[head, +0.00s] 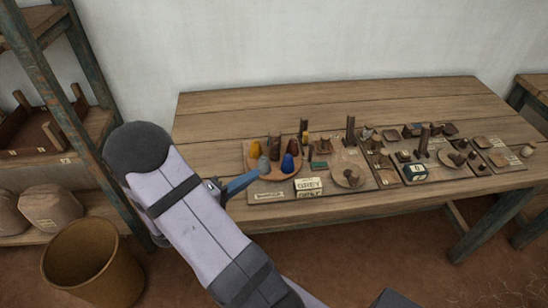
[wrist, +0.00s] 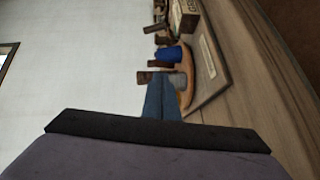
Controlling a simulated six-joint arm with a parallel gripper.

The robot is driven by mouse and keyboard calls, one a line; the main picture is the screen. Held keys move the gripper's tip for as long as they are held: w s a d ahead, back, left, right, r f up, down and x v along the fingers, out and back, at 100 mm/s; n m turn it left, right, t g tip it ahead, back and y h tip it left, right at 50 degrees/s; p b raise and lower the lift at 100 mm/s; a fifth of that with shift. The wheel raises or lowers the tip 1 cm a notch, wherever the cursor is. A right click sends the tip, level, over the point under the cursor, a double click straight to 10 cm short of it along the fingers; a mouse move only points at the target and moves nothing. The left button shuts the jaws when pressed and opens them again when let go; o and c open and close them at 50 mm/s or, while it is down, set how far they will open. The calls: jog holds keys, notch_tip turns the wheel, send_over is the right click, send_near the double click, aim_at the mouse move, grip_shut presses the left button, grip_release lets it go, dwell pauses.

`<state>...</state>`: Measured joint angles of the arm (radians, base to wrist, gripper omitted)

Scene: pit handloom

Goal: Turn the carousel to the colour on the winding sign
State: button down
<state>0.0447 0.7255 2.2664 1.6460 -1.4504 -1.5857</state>
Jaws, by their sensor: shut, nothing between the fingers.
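The carousel (head: 280,176) is a round wooden disc on a board at the left of the table. It carries a yellow cone (head: 253,149), a grey cone (head: 264,165), a blue cone (head: 289,163) and a dark brown piece (head: 274,148). A pale sign (head: 308,186) with dark lettering, seemingly "GREY", stands in front. My gripper (head: 256,173) is shut and empty, its blue fingers at the carousel's front left edge by the grey cone. In the wrist view the fingers (wrist: 160,84) overlap the disc (wrist: 190,65); I cannot tell whether they touch it.
More boards with small wooden pieces and posts run to the right, including a small round disc (head: 347,178) and a dark teal box (head: 415,173). A shelf (head: 85,150) and a basket (head: 93,265) stand left. The table's back (head: 330,100) is clear.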

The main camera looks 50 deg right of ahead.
jog(key=p, duration=0.1)
send_over(277, 175)
jog(key=shift+w+a+f, duration=0.2)
jog(key=shift+w+f, duration=0.2)
jog(key=shift+f, duration=0.25)
jog(key=shift+s+d+p, duration=0.2)
jog(key=shift+s+p, duration=0.15)
jog(key=shift+p, duration=0.25)
dwell(0.8)
